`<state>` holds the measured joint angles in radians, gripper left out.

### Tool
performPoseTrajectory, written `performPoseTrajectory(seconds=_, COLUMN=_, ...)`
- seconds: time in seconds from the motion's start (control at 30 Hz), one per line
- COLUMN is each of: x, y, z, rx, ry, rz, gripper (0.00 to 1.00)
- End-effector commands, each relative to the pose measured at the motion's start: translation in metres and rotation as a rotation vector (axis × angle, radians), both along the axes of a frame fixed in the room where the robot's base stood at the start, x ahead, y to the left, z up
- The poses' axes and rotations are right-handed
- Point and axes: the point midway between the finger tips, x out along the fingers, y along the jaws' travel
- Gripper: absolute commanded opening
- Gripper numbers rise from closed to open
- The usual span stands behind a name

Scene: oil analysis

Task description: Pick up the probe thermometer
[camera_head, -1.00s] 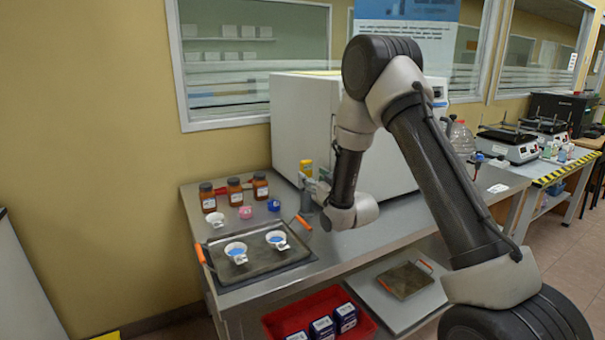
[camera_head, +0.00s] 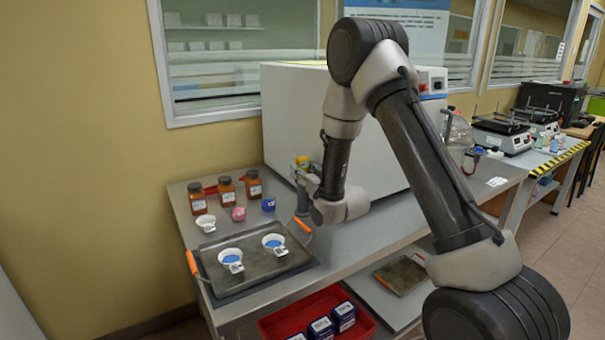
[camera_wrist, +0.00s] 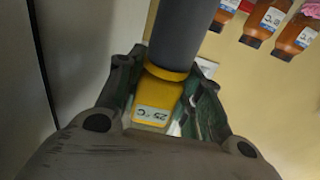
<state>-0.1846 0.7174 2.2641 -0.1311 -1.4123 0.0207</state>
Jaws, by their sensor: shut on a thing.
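The probe thermometer has a yellow head with a "25°C" display (camera_wrist: 153,112) and a thick dark grey cylindrical part (camera_wrist: 182,38) running up out of the wrist view. My gripper (camera_wrist: 165,95) is shut on the yellow head, with one finger on either side. In the head view the yellow part of the thermometer (camera_head: 302,160) shows at my gripper (camera_head: 306,174), beside the white oven-like box. The grey part (camera_head: 303,200) hangs below it, over the steel bench. Whether its lower end touches the bench I cannot tell.
Brown bottles (camera_head: 225,190), a pink item (camera_head: 238,213) and a blue item (camera_head: 268,203) stand left of my gripper. A metal tray (camera_head: 262,268) with orange handles holds two white cups. A large white box (camera_head: 290,110) stands close behind. A red bin (camera_head: 275,325) is below.

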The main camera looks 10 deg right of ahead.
Motion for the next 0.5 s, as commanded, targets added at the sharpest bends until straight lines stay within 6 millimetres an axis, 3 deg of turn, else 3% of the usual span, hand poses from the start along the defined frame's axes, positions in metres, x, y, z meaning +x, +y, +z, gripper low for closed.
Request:
performPoseTrajectory(seconds=0.27, x=0.000, y=0.000, z=0.003, rx=0.000, ry=-0.001, rz=0.000, gripper=0.11)
performPoseTrajectory(seconds=0.5, x=0.000, y=0.000, z=0.031, rx=0.001, ry=-0.004, rz=0.000, gripper=0.11)
